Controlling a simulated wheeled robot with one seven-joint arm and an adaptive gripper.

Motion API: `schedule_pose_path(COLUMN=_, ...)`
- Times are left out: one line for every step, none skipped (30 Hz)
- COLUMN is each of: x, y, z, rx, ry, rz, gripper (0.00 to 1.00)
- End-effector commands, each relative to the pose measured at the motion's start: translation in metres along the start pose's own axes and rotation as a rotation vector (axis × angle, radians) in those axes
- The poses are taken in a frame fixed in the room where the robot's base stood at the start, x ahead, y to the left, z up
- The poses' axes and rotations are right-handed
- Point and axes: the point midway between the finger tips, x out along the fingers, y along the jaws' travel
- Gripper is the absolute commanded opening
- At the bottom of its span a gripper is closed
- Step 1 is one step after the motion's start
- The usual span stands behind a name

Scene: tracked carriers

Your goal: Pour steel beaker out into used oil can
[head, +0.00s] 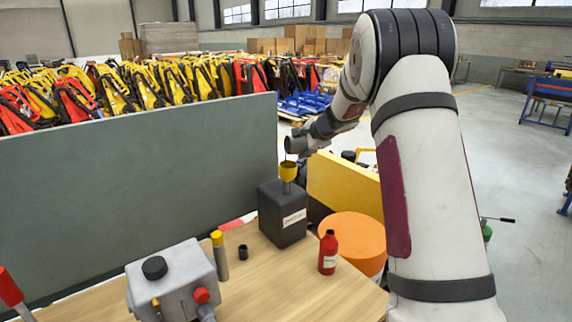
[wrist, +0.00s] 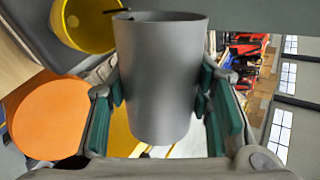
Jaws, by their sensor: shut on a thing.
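My gripper (head: 312,138) is shut on the grey steel beaker (head: 294,145), with green pads on both sides of it in the wrist view (wrist: 160,80). In the head view the beaker is strongly tilted, its mouth to the left, just above a yellow funnel (head: 288,170). A thin dark stream shows at the beaker's rim, over the funnel. The funnel stands in the top of the dark used oil can (head: 283,215), which has a white label. The wrist view shows the funnel's wide mouth (wrist: 88,22) beside the beaker's rim. The beaker's inside is hidden.
On the wooden table (head: 275,285) stand a red bottle (head: 328,252), a small black cap (head: 243,252), a yellow-topped cylinder (head: 220,258) and a grey housing (head: 172,278). A grey-green panel (head: 130,190) rises behind. An orange round top (head: 352,240) and yellow panel (head: 342,184) are right of the can.

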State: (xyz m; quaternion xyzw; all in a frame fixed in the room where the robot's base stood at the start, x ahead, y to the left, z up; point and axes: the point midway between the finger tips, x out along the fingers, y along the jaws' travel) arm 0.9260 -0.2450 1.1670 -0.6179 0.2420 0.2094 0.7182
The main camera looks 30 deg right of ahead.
Motion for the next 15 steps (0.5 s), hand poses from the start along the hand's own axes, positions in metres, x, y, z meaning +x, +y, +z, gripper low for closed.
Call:
schedule_pose_path(x=-0.0002, y=-0.0005, z=0.0002, rx=-0.003, ry=0.002, rz=-0.001, gripper=0.11)
schedule_pose_path(x=-0.0002, y=-0.0006, z=0.0003, rx=-0.004, ry=0.003, rz=-0.001, gripper=0.11)
schedule_pose_path(x=-0.0003, y=-0.0008, z=0.0003, rx=-0.006, ry=0.004, rz=-0.001, gripper=0.11)
schedule_pose_path(x=-0.0003, y=-0.0008, z=0.0003, rx=-0.007, ry=0.006, rz=-0.001, gripper=0.11)
schedule_pose_path(x=-0.0004, y=-0.0009, z=0.0004, rx=-0.009, ry=0.007, rz=-0.001, gripper=0.11)
schedule_pose_path(x=-0.0004, y=-0.001, z=0.0004, rx=-0.011, ry=0.008, rz=-0.001, gripper=0.11)
schedule_pose_path(x=-0.0004, y=-0.0011, z=0.0005, rx=-0.012, ry=0.009, rz=-0.001, gripper=0.11)
schedule_pose_path(x=-0.0005, y=-0.0011, z=0.0006, rx=-0.014, ry=0.01, rz=-0.001, gripper=0.11)
schedule_pose_path(x=-0.0005, y=-0.0012, z=0.0006, rx=-0.016, ry=0.012, rz=-0.001, gripper=0.11)
schedule_pose_path(x=-0.0006, y=-0.0013, z=0.0007, rx=-0.017, ry=0.013, rz=-0.001, gripper=0.11)
schedule_pose_path(x=-0.0007, y=-0.0014, z=0.0007, rx=-0.019, ry=0.014, rz=-0.001, gripper=0.11)
schedule_pose_path(x=-0.0008, y=-0.0015, z=0.0009, rx=-0.02, ry=0.015, rz=-0.001, gripper=0.11)
schedule_pose_path(x=-0.0008, y=-0.0015, z=0.001, rx=-0.022, ry=0.016, rz=-0.001, gripper=0.11)
schedule_pose_path(x=-0.0008, y=-0.0016, z=0.0011, rx=-0.023, ry=0.017, rz=0.0, gripper=0.11)
schedule_pose_path(x=-0.0009, y=-0.0016, z=0.0013, rx=-0.025, ry=0.019, rz=0.0, gripper=0.11)
